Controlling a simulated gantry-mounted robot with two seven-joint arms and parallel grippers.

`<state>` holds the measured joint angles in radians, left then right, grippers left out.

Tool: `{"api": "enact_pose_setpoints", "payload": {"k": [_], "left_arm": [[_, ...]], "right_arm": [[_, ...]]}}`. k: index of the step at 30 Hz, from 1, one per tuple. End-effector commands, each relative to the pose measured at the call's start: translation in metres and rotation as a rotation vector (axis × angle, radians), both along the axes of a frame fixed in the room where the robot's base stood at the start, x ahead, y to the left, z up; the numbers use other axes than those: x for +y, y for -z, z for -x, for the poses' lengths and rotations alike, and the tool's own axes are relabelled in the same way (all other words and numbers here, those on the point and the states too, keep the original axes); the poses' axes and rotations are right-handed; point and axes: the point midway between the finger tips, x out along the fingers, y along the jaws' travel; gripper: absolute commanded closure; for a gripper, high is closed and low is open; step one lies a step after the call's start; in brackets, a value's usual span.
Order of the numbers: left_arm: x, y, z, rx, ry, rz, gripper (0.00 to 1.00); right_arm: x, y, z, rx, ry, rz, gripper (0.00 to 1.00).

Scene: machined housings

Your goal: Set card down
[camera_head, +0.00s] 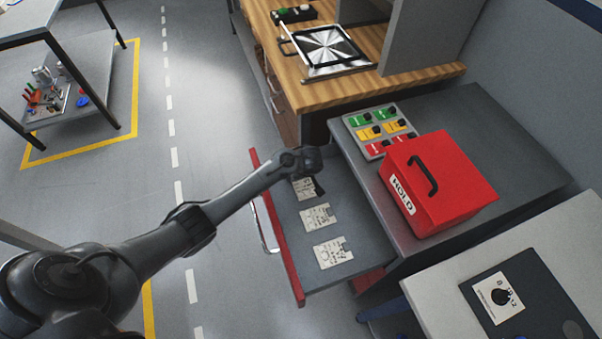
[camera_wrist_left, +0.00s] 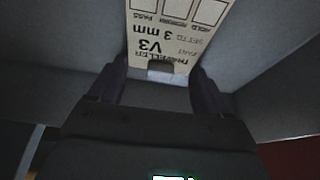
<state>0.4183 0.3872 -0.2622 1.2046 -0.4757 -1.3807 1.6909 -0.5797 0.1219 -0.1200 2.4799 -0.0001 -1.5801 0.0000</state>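My left gripper (camera_head: 312,186) is over the far end of an open drawer (camera_head: 364,240). A pale printed card (camera_head: 303,189) lies at its fingers, partly hidden by the gripper in the head view. In the left wrist view this card (camera_wrist_left: 160,32) reads "V3" and "3 mm". There the left gripper (camera_wrist_left: 160,75) has its fingers spread apart, one on each side of the card's near end with its small dark notch. I cannot tell whether the card touches the drawer floor. Two more cards, a middle one (camera_head: 318,217) and a near one (camera_head: 333,252), lie in the drawer.
The drawer has a red front (camera_head: 282,235) with a handle. A red box (camera_head: 435,185) and a colored button panel (camera_head: 379,130) stand on the grey cabinet to the right. A wooden bench (camera_head: 400,90) is behind. The floor left of the drawer is clear.

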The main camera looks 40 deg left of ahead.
Motion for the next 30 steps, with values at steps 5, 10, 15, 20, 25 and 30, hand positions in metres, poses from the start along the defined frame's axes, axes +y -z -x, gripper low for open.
{"api": "enact_pose_setpoints", "payload": {"k": [5, 10, 15, 20, 25, 30], "left_arm": [[0.000, 0.000, 0.000, 0.000, 0.000, 0.001, 0.00], [0.000, 0.000, 0.000, 0.000, 0.000, 0.001, 0.00], [-0.001, -0.007, 0.000, -0.001, -0.001, 0.001, 0.00], [-0.009, -0.026, 0.004, -0.002, 0.001, 0.002, 0.00], [-0.019, -0.056, 0.010, -0.002, 0.000, 0.003, 0.00], [-0.030, -0.083, 0.015, -0.002, 0.001, 0.002, 0.00]], "right_arm": [[-0.001, 0.000, 0.000, 0.000, -0.001, 0.002, 1.00], [-0.001, 0.000, 0.000, 0.000, -0.001, 0.002, 1.00], [0.000, -0.003, 0.000, 0.000, -0.002, 0.002, 1.00], [0.000, -0.014, 0.000, 0.000, 0.000, 0.000, 1.00], [0.001, -0.027, 0.000, 0.001, 0.002, -0.004, 1.00], [0.001, -0.037, 0.000, 0.000, 0.004, -0.005, 1.00]]}}
